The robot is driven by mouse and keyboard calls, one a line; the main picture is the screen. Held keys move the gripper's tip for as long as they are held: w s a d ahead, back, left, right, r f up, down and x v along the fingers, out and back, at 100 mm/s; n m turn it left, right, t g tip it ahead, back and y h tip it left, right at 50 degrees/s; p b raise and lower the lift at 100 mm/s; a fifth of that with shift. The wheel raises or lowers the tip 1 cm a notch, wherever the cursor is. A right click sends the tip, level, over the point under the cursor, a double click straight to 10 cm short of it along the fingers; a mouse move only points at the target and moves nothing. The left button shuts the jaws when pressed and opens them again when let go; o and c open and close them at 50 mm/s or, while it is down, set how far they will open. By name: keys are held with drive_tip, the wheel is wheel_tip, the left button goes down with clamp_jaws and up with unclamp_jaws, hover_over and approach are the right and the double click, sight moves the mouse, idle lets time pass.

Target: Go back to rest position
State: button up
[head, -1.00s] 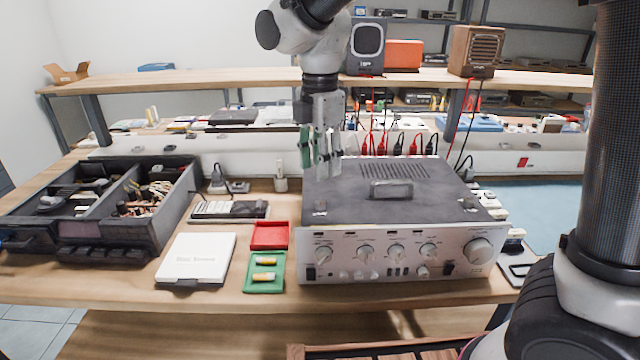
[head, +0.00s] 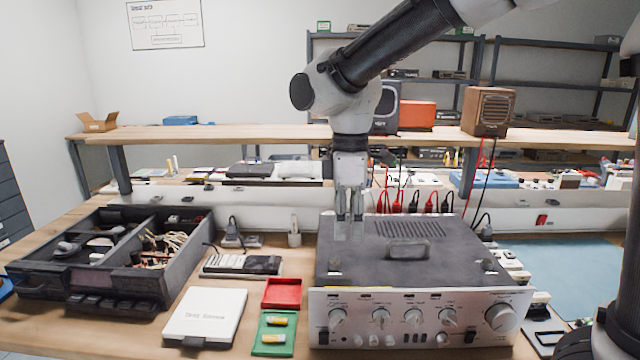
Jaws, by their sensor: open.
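My gripper (head: 349,228) is open and empty. It points down above the back left part of the silver-fronted amplifier (head: 415,322), with the fingers apart from each other. I cannot tell the exact gap between the fingertips and the amplifier's dark top. My arm reaches in from the upper right.
A shelf (head: 260,134) runs behind.

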drive_tip(key=s+d+r+m+t, duration=0.1)
drive_tip(key=s+d+m, duration=0.3)
drive_tip(key=d, duration=0.6)
drive_tip(key=s+d+r+m+t, duration=0.1)
drive_tip(key=s+d+m, duration=0.4)
drive_tip(key=d, duration=0.5)
drive_tip(key=s+d+r+m+t, duration=0.1)
drive_tip(key=s+d+m+t, duration=0.1)
drive_tip(key=s+d+m, duration=0.3)
drive_tip(key=d+m, duration=0.3)
drive_tip(key=d, duration=0.2)
drive_tip(key=shift+s+d+r+t, duration=0.2)
drive_tip(key=shift+s+d+t, duration=0.05)
drive_tip(key=shift+d+t, duration=0.1)
